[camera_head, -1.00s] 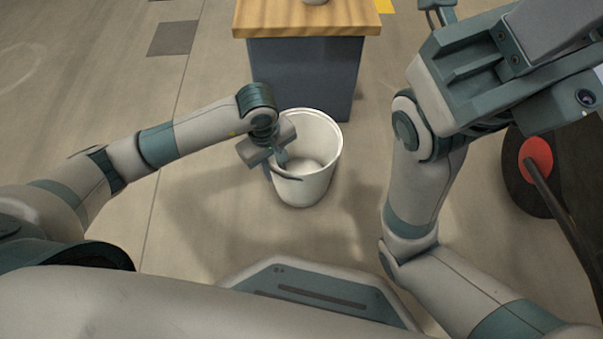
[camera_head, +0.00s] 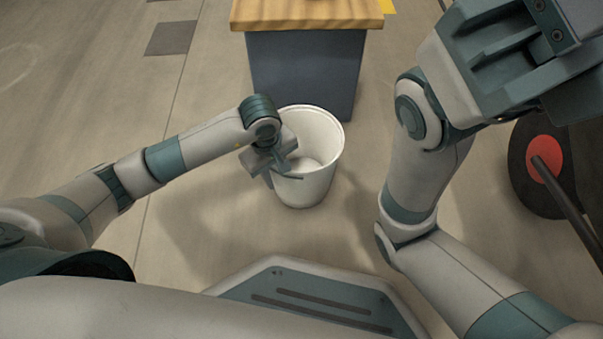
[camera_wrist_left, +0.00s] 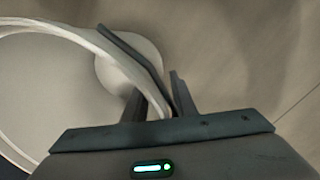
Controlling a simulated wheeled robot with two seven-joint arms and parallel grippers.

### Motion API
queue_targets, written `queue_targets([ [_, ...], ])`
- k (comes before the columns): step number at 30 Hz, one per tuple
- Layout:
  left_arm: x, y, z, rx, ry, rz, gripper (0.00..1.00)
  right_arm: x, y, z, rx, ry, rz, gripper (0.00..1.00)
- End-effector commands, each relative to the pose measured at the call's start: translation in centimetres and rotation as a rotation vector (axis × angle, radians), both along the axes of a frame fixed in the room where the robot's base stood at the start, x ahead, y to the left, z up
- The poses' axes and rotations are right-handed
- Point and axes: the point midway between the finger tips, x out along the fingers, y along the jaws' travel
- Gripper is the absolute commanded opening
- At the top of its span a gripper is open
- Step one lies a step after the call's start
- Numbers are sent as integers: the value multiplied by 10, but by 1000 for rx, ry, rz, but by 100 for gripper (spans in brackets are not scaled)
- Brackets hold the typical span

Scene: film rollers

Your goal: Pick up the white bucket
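The white bucket (camera_head: 306,190) stands upright on the floor in front of the wooden-topped block. My left gripper (camera_head: 272,172) is at the bucket's left rim, angled down over it. In the left wrist view the bucket's pale rim (camera_wrist_left: 55,30) curves down between the dark fingers of my left gripper (camera_wrist_left: 160,95). The fingers are on both sides of the rim. Whether they press on it cannot be told. My right arm is raised at the right of the head view; its fingertips are out of the picture.
A dark block with a wooden top (camera_head: 305,75) stands just behind the bucket. A black round base with a red centre (camera_head: 545,160) and a dark pole is at the right. The floor left of the bucket and in front of it is clear.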

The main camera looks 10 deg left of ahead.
Motion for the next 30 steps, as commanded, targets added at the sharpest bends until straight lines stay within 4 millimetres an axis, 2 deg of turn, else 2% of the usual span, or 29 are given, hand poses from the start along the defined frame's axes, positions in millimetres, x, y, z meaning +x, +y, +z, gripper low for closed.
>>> queue_targets([
  [4, 0, 0, 0, 0, 0, 0, 25, 1, 1, -1, -5, 1, -1, 31],
  [7, 0, 0, 0, 0, 0, 0, 1, 2, 2, -2, -8, 5, -2, 31],
  [8, 0, 0, 0, 0, 0, 0, 0, 2, 2, -2, -10, 6, -3, 31],
  [30, 0, 0, 0, 1, 2, 0, 0, 1, 2, -1, -4, 5, 3, 31],
])
